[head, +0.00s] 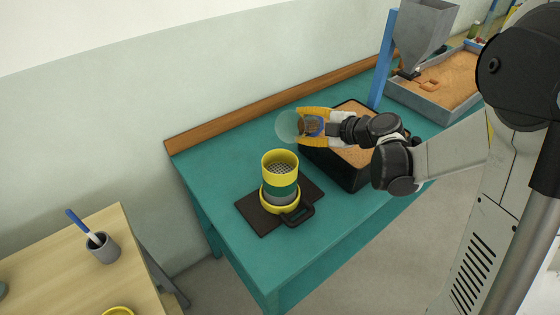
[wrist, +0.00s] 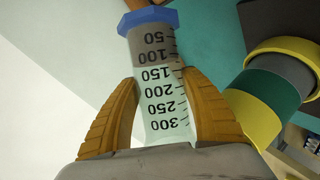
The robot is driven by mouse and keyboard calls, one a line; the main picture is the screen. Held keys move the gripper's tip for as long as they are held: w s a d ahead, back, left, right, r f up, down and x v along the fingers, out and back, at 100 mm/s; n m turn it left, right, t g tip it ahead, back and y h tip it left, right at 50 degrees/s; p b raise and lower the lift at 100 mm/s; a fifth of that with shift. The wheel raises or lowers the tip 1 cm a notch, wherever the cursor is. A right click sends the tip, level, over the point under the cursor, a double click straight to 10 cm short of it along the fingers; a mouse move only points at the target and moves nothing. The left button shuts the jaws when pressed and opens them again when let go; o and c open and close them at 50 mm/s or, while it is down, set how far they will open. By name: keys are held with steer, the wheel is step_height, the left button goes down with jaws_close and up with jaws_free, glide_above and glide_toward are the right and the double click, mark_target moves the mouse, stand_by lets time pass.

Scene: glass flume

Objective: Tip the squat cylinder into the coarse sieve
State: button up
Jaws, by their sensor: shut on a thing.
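My gripper (head: 312,126) is shut on the squat cylinder (wrist: 158,85), a clear graduated one with a blue foot. Its yellow fingers grip both sides in the wrist view. Grey-brown material fills the part near the foot. In the head view its pale clear end (head: 287,126) sticks out left of the fingers; its exact tilt is hard to tell. The coarse sieve (head: 280,158), a yellow ring with a mesh floor, tops a yellow, green and grey stack. The gripper is above, beyond and right of it, apart. The stack also shows right in the wrist view (wrist: 270,95).
The stack stands on a dark plate (head: 250,215) with a black handle-like part in front. A black sand-filled box (head: 349,176) lies beneath my arm. A hopper (head: 425,30), blue post (head: 383,60) and sand tray (head: 410,98) are behind. A wooden ledge (head: 250,112) edges the green bench.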

mark_target(300, 116)
steer(key=shift+f+n+t, duration=0.2)
steer(key=shift+n+t, duration=0.1)
steer(key=shift+r+n+t, duration=0.4)
steer(key=shift+r+n, duration=0.15)
steer(key=shift+n, duration=0.05)
stand_by(0.8)
steer(key=shift+s+a+r+n+t+h, duration=0.3)
steer(key=shift+s+a+r+n+t, duration=0.2)
steer(key=shift+s+r+n, duration=0.2)
stand_by(0.4)
steer(key=shift+s+a+r+n+t+b, duration=0.2)
steer(key=shift+r+n+t, duration=0.15)
steer(key=shift+r+n, duration=0.15)
steer(key=shift+s+a+r+n+t+b, duration=0.1)
steer(key=shift+s+r+n+t+b, duration=0.15)
steer(key=shift+r+n, duration=0.3)
steer(key=shift+s+a+r+n+t+b, duration=0.15)
steer(key=shift+r+n+t, duration=0.25)
steer(key=shift+r, duration=0.2)
stand_by(2.4)
